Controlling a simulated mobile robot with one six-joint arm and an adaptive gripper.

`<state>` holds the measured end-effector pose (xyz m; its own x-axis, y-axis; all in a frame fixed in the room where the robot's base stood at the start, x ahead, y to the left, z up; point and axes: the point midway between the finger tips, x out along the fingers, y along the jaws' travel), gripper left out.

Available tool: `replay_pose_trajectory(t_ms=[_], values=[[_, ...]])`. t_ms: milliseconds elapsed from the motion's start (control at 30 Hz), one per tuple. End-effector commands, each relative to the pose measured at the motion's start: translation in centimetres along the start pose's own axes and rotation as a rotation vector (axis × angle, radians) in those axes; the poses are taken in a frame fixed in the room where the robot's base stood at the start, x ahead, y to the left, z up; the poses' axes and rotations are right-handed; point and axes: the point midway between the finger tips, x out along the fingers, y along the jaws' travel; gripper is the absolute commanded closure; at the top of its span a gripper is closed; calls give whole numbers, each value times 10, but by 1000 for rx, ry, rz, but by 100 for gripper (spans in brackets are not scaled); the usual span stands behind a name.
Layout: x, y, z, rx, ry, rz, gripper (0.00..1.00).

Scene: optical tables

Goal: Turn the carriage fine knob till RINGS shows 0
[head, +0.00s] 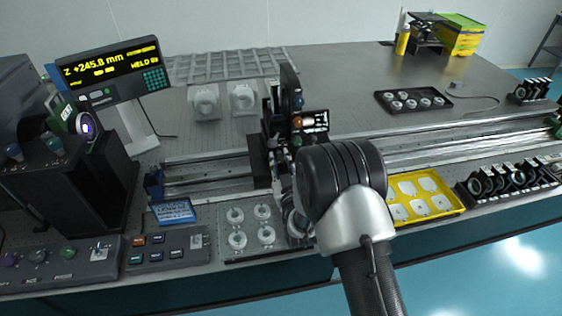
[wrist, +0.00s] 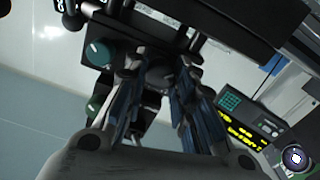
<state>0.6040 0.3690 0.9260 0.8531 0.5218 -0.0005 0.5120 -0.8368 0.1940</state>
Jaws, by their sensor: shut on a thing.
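The carriage (head: 288,110) is a dark upright unit on the long rail, left of my arm, with a small lit panel (head: 312,121) on it. In the wrist view my gripper (wrist: 158,72) has its two fingers closed around a dark grey round part (wrist: 159,73), which looks like the carriage fine knob. The display (head: 112,70) at the left reads z +245.8 mm in yellow. It also shows in the wrist view (wrist: 243,125). I cannot read a RINGS value.
The rail (head: 430,142) runs across the table. A yellow tray (head: 452,207) and a row of black ring mounts (head: 508,179) lie right of my arm. Control boxes (head: 166,249) and a plate of white round parts (head: 252,246) line the front edge.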

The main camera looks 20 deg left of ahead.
Motion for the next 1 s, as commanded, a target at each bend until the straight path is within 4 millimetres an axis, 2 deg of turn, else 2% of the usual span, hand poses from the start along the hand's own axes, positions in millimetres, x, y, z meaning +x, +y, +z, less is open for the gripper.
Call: replay_pose_trajectory(t_ms=[100, 133, 400, 767, 867, 1000], values=[[0, -2, -1, -1, 2, -4, 100], [0, -2, -1, -1, 2, -4, 74], [0, -1, -1, -1, 2, -2, 56], [-2, -1, 0, -1, 0, -1, 55], [-12, -1, 0, -1, -1, -1, 55], [-38, -1, 0, -2, -2, -2, 55]])
